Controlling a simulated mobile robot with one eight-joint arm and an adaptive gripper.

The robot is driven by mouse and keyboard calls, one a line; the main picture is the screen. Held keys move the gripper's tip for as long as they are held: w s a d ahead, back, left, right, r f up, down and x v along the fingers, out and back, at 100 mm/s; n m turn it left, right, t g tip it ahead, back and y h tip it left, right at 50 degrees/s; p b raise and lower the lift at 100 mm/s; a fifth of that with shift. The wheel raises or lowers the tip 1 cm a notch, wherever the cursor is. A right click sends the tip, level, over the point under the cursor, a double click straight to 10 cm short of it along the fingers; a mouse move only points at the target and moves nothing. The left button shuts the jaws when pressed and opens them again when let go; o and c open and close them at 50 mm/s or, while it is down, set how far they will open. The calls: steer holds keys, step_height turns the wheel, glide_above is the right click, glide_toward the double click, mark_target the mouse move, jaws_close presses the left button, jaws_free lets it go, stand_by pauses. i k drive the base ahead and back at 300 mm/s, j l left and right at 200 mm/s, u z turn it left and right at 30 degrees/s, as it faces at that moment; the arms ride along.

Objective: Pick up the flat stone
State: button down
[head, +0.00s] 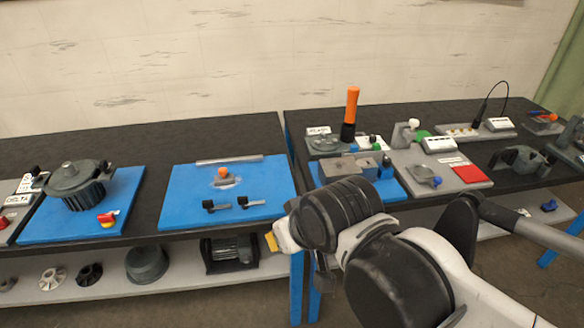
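I cannot make out the flat stone for certain in the head view. A small grey piece with an orange knob (223,174) sits on the middle blue mat (180,207), but I cannot tell what it is. My arm reaches in from the lower right, in front of the right bench. My gripper (322,278) is mostly hidden behind my wrist, low at the gap between the two benches. Its fingers do not show clearly, so I cannot tell whether it is open or holds anything.
A dark ribbed housing (75,184) stands on the left blue mat. Two black-handled tools (250,201) lie on the middle mat. An orange-handled tool (351,108) stands upright on the crowded right bench. A lower shelf (110,291) holds a motor (230,252) and other parts.

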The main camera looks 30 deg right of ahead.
mark_target(224, 179)
steer(key=i+j, duration=0.4)
steer(key=i, duration=0.2)
steer(key=i+j+z, duration=0.1)
steer(key=i+j, duration=0.35)
steer(key=i, duration=0.15)
